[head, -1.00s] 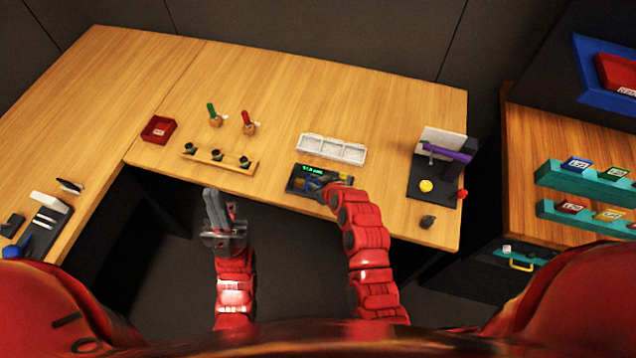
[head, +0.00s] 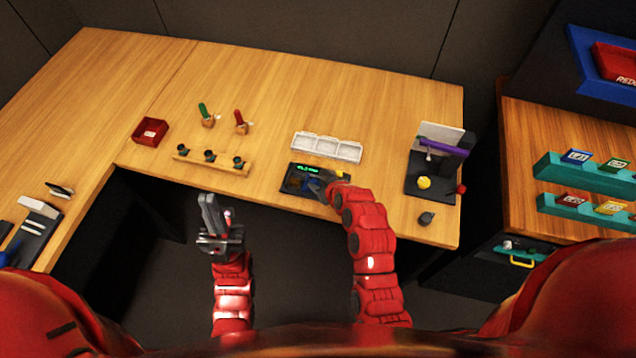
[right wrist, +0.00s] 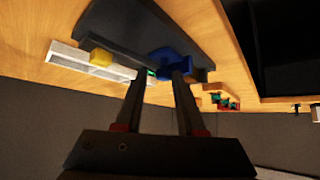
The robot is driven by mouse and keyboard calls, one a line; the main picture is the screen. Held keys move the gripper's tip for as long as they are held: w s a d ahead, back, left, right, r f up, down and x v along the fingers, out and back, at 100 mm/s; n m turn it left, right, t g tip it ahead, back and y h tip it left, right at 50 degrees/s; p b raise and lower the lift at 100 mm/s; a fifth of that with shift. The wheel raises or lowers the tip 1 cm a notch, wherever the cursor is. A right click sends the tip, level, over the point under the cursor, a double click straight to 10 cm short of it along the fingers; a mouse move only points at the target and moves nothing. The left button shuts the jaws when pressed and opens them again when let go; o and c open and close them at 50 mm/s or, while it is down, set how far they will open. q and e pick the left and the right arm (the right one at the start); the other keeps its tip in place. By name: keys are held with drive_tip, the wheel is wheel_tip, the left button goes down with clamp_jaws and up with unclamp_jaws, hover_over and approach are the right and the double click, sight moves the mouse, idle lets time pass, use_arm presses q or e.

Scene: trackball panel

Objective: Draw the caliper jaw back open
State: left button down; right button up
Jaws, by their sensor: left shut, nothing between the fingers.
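The caliper panel (head: 292,187) is a dark slab near the front edge of the wooden table. It has a small lit green display and a blue jaw piece, which shows larger in the right wrist view (right wrist: 170,60). My right gripper (head: 323,187) is at the panel's right part and hides some of it. In the right wrist view its two fingers (right wrist: 160,77) stand apart, with the blue piece at their tips and the green display showing between them. A yellow block (right wrist: 101,57) is on the panel. My left gripper (head: 207,205) is shut and empty, before the table edge.
A white three-part tray (head: 327,147) lies behind the panel. A wooden rack (head: 213,161) with dark cups and a red box (head: 150,131) are to the left. A black stand with a purple bar (head: 442,146) and a dark knob (head: 426,219) are to the right.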

drive_tip(key=shift+s+r+b, duration=0.2)
drive_tip(key=shift+s+b, duration=0.1)
drive_tip(key=p+v, duration=0.6)
drive_tip(key=v, duration=1)
drive_tip(key=shift+s+d+r, duration=0.15)
drive_tip(key=shift+d+r, duration=0.1)
drive_tip(key=shift+d, duration=0.05)
